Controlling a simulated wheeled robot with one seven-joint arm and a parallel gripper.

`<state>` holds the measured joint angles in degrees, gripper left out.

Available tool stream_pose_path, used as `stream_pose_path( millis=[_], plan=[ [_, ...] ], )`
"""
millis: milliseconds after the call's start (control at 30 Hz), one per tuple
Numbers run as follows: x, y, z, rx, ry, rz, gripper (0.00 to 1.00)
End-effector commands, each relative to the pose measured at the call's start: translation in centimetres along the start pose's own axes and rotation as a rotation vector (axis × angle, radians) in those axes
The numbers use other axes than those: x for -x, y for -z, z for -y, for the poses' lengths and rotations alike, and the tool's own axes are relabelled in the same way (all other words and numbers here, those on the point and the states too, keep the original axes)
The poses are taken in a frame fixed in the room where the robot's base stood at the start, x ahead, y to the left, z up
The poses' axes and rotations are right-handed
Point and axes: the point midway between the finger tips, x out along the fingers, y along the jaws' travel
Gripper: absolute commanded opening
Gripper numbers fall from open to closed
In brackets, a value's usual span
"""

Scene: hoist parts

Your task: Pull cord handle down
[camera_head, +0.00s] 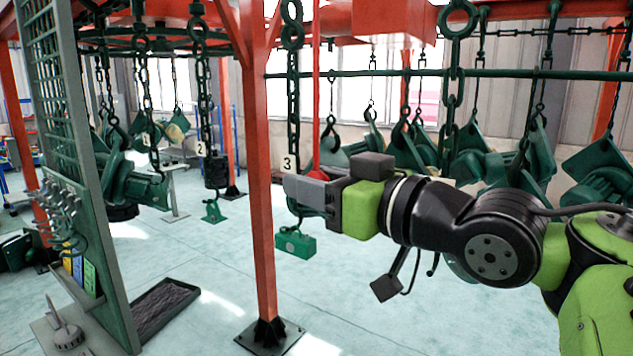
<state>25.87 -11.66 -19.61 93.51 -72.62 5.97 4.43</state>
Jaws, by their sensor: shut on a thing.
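The red pull cord (316,80) hangs straight down from the red frame above. Its red, flared handle (318,173) shows just above my gripper, and its lower part is hidden by the jaws. My gripper (305,190) reaches in from the right, with its grey fingers pointing left. It is shut on the cord handle. The fingers hide the exact contact.
A red post (262,200) stands just left of my gripper. A chain with a tag marked 3 (288,163) hangs close by, above a green block (296,244). Dark green hoist parts (515,160) hang behind my arm. The floor (350,300) below is largely clear.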

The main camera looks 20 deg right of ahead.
Motion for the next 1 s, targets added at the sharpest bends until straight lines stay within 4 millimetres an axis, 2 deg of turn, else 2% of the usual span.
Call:
stream_pose_path(
  millis=[333, 633, 667, 700, 800, 1000],
  plan=[
    [0.0, -4.8, 0.2, -0.002, 0.002, 0.001, 0.00],
    [0.0, -4.6, 0.1, -0.002, 0.001, 0.003, 0.00],
    [0.0, -4.6, 0.1, -0.002, 0.001, 0.003, 0.41],
    [0.0, -4.5, 0.1, -0.002, 0.002, 0.003, 0.47],
    [0.0, -4.5, 0.1, -0.002, 0.001, 0.002, 0.60],
    [0.0, -4.5, 0.1, -0.001, 0.001, 0.001, 0.60]
  ],
)
